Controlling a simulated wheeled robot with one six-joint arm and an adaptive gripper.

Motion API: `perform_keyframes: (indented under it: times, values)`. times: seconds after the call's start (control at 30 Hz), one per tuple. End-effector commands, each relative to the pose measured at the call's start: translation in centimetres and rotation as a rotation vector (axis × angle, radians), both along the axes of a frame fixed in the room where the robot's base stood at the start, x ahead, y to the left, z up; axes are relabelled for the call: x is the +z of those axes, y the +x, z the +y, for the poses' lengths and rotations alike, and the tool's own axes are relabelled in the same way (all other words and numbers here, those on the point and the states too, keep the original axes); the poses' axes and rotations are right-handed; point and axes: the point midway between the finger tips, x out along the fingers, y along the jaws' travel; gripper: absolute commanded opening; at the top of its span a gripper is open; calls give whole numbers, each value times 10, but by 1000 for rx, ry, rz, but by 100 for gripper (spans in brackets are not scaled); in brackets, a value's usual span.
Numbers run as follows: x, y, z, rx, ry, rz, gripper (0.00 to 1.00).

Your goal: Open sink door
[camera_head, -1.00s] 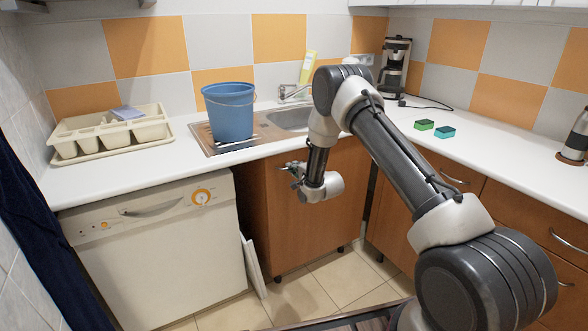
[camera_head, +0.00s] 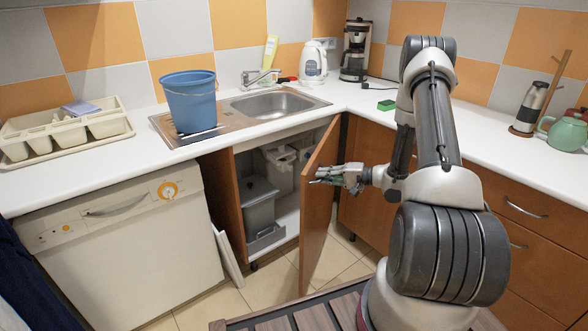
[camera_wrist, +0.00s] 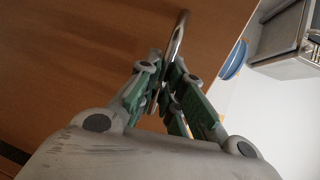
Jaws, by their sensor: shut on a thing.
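The sink door (camera_head: 319,205) is a brown wooden cabinet door under the sink (camera_head: 275,103). It stands swung well out from the cabinet, which shows grey bins (camera_head: 260,210) inside. My gripper (camera_head: 325,176) is at the door's outer face, near its upper free edge. In the wrist view my gripper (camera_wrist: 165,95) has its green-padded fingers closed around the metal door handle (camera_wrist: 178,38). The door's brown face (camera_wrist: 90,45) fills the left of that view. The handle is mostly hidden by the fingers in the head view.
A white dishwasher (camera_head: 120,240) stands left of the open cabinet, with a white panel (camera_head: 228,258) leaning beside it. A blue bucket (camera_head: 190,102) stands on the drainer. Brown drawers (camera_head: 520,205) are at the right. Tiled floor (camera_head: 335,265) shows in front of the cabinet.

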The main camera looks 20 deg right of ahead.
Motion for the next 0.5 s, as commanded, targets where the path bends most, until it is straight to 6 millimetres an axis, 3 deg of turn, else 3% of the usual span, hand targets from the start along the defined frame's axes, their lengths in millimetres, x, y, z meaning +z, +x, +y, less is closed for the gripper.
perform_keyframes:
  times: [0.03, 0.2, 0.5]
  values:
    - [0, -10, -22, 26, -2, -1, 0]
    - [-1, -39, -73, 155, -3, -1, 0]
    - [-1, -63, -136, 305, -4, 0, 0]
